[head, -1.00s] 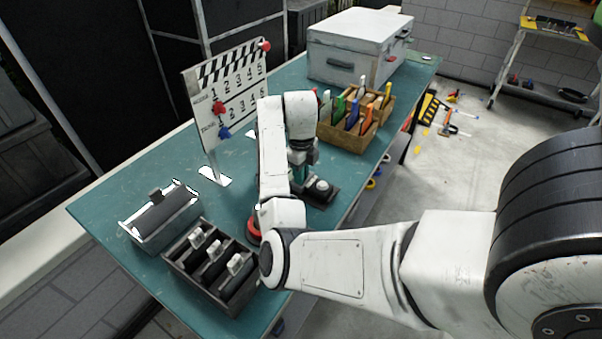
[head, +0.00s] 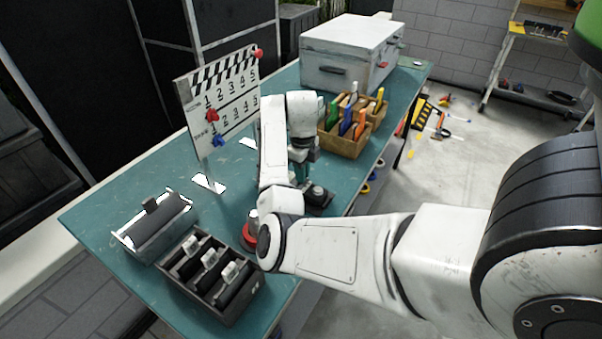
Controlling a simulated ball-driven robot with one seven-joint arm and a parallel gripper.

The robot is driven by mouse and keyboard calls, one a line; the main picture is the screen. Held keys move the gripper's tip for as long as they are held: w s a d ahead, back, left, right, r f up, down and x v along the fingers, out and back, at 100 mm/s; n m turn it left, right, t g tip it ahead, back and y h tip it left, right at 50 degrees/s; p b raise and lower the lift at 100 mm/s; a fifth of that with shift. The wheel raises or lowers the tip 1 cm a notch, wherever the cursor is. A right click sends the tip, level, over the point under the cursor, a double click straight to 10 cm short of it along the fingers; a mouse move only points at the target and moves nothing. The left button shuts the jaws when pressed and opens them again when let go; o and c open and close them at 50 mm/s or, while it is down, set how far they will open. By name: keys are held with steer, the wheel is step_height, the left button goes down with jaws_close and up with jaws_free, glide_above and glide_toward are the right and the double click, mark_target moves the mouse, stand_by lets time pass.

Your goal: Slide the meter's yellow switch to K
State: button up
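A small dark device with a round pale top (head: 316,194) sits on the teal table beside my gripper; it may be the meter, but I cannot make out a yellow switch or the letter K. My gripper (head: 304,172) points down over the table close to this device. My wrist and forearm cover much of this spot, so the fingertips are mostly hidden. I cannot tell whether the fingers touch the device or whether they are open.
A clapperboard (head: 222,100) stands left of my arm. A dark slotted rack (head: 200,280) and a grey box (head: 150,228) are at the near left. A wooden crate (head: 347,145) of coloured cards and a large white case (head: 345,55) stand behind.

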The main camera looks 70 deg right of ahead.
steer(key=o, duration=0.5)
steer(key=shift+d, duration=0.15)
steer(key=shift+c, duration=0.2)
step_height(320, 180, up, 11)
steer(key=shift+p, duration=0.35)
steer(key=shift+s+f, duration=0.1)
